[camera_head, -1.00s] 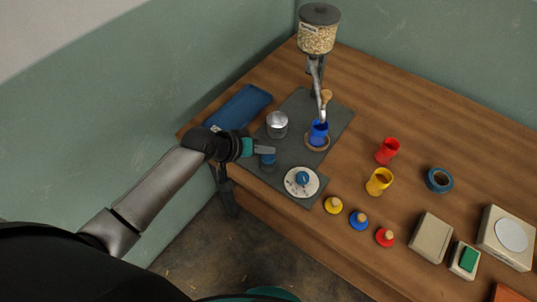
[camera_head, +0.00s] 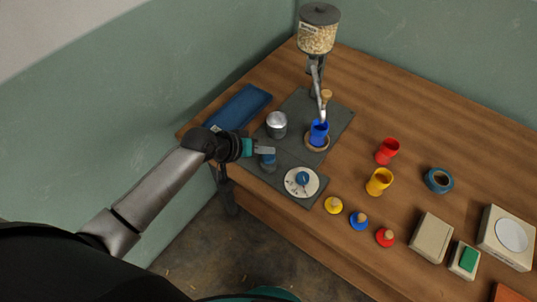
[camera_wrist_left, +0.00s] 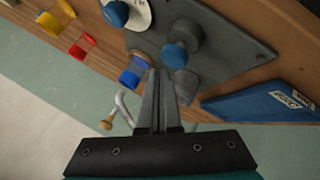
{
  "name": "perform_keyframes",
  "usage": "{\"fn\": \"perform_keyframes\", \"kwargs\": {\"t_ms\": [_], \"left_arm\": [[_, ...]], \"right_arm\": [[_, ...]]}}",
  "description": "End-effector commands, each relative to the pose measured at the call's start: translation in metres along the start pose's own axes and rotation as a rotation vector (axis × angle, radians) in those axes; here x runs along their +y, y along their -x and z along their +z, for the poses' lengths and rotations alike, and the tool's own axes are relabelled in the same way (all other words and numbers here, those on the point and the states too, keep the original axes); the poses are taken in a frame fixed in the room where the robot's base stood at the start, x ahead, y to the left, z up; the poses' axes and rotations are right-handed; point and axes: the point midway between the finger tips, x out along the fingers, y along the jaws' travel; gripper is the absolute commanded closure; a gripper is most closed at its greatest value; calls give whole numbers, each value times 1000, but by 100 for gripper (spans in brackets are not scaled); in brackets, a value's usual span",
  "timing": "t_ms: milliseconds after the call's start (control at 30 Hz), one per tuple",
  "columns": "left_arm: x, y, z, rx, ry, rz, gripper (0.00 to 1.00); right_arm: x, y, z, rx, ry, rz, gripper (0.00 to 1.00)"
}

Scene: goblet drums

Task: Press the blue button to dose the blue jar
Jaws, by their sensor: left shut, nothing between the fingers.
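The blue jar (camera_head: 319,133) stands on a round wooden coaster under the spout of a grain dispenser (camera_head: 318,38); it also shows in the left wrist view (camera_wrist_left: 135,70). A round blue knob (camera_head: 303,178) sits on a white disc (camera_head: 291,187) at the mat's near corner. A second blue-topped piece on a grey body (camera_head: 268,161) is beside it, partly behind my fingers. I cannot tell which blue piece is the button. My left gripper (camera_head: 272,151) is shut and empty, above or beside the grey-bodied piece; contact cannot be told. My right gripper is not in view.
A silver cup (camera_head: 277,124) and a blue case (camera_head: 239,107) are close to my left gripper. Red (camera_head: 388,151) and yellow (camera_head: 379,181) cups, several knobbed lids, a blue roll (camera_head: 439,180) and a scale (camera_head: 507,238) stand to the right. The table's near edge lies below the mat.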

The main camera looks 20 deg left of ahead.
Motion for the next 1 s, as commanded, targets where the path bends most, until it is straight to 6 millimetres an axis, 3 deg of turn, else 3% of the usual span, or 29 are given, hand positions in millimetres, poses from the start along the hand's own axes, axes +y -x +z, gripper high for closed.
{"fn": "perform_keyframes", "kwargs": {"t_ms": [1000], "left_arm": [[-6, -9, 6, 0, -1, 0, 100]], "right_arm": [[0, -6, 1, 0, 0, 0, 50]]}}
